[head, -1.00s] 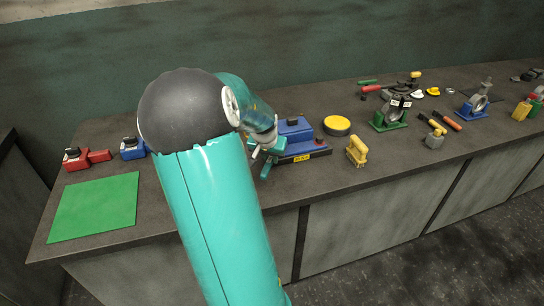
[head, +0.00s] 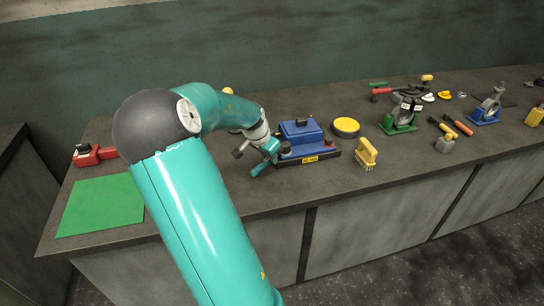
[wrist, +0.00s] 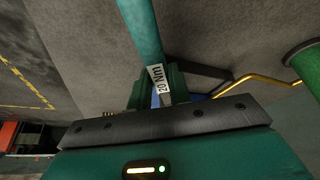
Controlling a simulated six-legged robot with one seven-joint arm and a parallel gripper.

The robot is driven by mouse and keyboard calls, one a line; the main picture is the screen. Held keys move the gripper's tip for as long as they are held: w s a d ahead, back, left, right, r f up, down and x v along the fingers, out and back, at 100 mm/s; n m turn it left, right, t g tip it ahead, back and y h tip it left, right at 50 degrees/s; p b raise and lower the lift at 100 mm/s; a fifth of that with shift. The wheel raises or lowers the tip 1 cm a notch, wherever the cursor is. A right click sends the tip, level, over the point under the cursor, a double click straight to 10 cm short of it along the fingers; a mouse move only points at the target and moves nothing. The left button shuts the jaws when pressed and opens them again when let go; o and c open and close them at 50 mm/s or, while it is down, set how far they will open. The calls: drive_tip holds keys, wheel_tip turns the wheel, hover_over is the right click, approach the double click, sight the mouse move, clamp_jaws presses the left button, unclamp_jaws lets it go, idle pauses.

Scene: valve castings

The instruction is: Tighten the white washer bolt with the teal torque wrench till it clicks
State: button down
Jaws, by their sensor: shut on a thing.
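My gripper (head: 266,152) is shut on the teal torque wrench (wrist: 141,30), just left of a blue block at the bench front. In the head view a teal length of the wrench (head: 260,169) shows below the gripper. I cannot make out the white washer bolt in either view. Valve castings on a green base (head: 400,127) and a blue base (head: 484,119) stand further right.
The blue block (head: 301,131) has dark knobs and a yellow label, close beside my gripper. A bare green mat (head: 102,203) lies left. Loose tools lie near the castings.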

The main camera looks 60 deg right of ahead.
drive_tip(key=shift+s+r, duration=0.15)
drive_tip(key=shift+s, duration=0.05)
drive_tip(key=shift+r, duration=1.8)
drive_tip(key=shift+a, duration=0.1)
